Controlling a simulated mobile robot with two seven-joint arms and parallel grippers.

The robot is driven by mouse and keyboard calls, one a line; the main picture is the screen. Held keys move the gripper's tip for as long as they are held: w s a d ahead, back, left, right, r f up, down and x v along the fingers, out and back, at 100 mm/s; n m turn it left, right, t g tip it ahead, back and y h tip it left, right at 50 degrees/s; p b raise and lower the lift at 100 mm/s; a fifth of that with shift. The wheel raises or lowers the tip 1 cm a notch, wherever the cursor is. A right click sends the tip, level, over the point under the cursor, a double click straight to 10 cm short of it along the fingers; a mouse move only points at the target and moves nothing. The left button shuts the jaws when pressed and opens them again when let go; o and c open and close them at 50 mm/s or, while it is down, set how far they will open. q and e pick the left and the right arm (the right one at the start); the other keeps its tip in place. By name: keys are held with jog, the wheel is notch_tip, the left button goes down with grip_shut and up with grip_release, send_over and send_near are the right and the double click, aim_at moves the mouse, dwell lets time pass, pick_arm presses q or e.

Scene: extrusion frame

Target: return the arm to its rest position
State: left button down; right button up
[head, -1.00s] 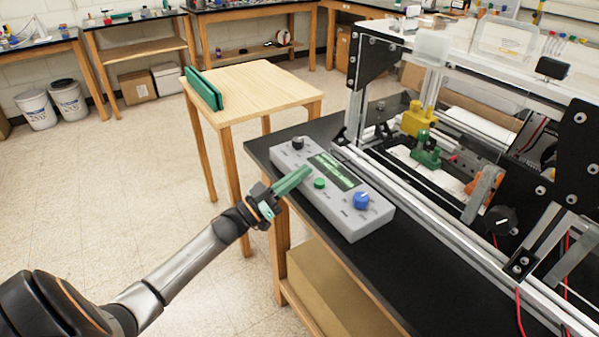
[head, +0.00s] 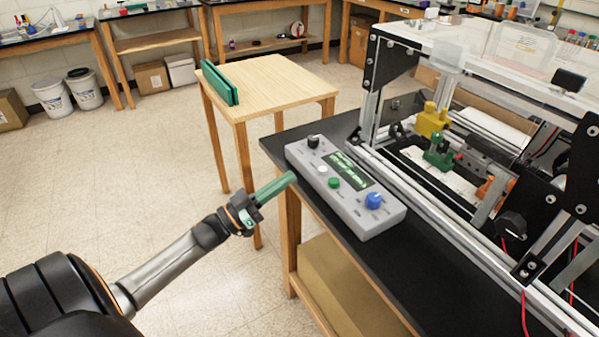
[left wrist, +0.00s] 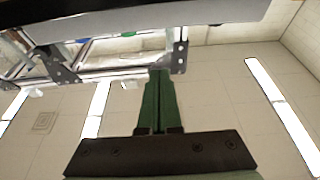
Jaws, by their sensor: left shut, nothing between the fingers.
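My left gripper (head: 275,188) has green fingers that are shut with nothing between them. It is in the air left of the grey control box (head: 385,217), apart from it, near the left edge of the black bench. In the left wrist view the fingers (left wrist: 159,100) lie together and point toward a metal frame edge, with ceiling lights beyond. My left arm comes in from the lower left of the head view. My right gripper is not in view.
The control box, with knobs, buttons and a screen, sits on the black bench (head: 285,142) beside the extrusion frame (head: 440,207). A wooden table (head: 275,85) with green panels (head: 219,83) stands behind. Open floor (head: 130,170) lies to the left.

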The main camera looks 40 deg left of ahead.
pick_arm(q)
jog(key=shift+s+a+f, duration=0.2)
jog(key=shift+s+a, duration=0.05)
jog(key=shift+s, duration=0.3)
jog(key=s+d+f+n+g+y+p, duration=0.3)
jog(key=d+f+y, duration=0.4)
jog(key=f, duration=0.6)
jog(key=s+d+f+g, duration=0.4)
jog(key=s+d, duration=0.3)
jog(key=s+d+f+g, duration=0.4)
jog(key=s+d+f, duration=0.1)
jog(key=s+d, duration=0.2)
jog(key=shift+s+f+h, duration=0.3)
jog(key=shift+s+h, duration=0.1)
dwell(2.4)
